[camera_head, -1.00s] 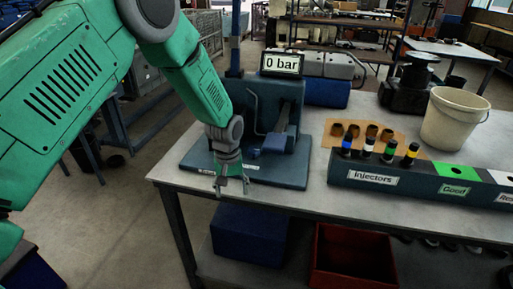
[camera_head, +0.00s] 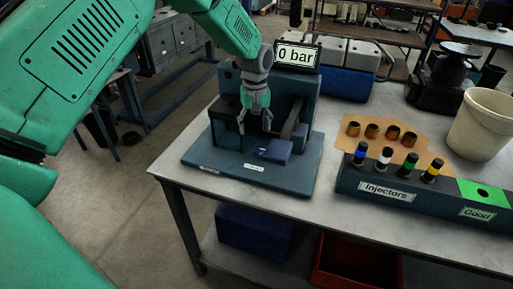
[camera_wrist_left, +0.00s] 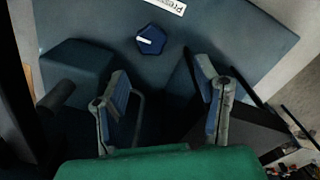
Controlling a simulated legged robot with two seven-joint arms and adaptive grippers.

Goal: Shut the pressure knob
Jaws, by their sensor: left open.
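The pressure knob (camera_wrist_left: 151,41) shows in the left wrist view as a small blue many-sided knob with a white mark. It sits on the dark blue base plate of the test stand (camera_head: 206,152), close to a white label (camera_wrist_left: 166,6) that is partly cut off. My left gripper (camera_head: 254,122) is open and empty above the stand, also seen in the left wrist view (camera_wrist_left: 161,72). The knob lies beyond its fingertips, apart from them. My right gripper is not in view.
A display (camera_head: 298,55) on the stand reads 0 bar. To the right are the injector rack (camera_head: 386,191), several brown cups on a board (camera_head: 424,140) and a white bucket (camera_head: 484,125).

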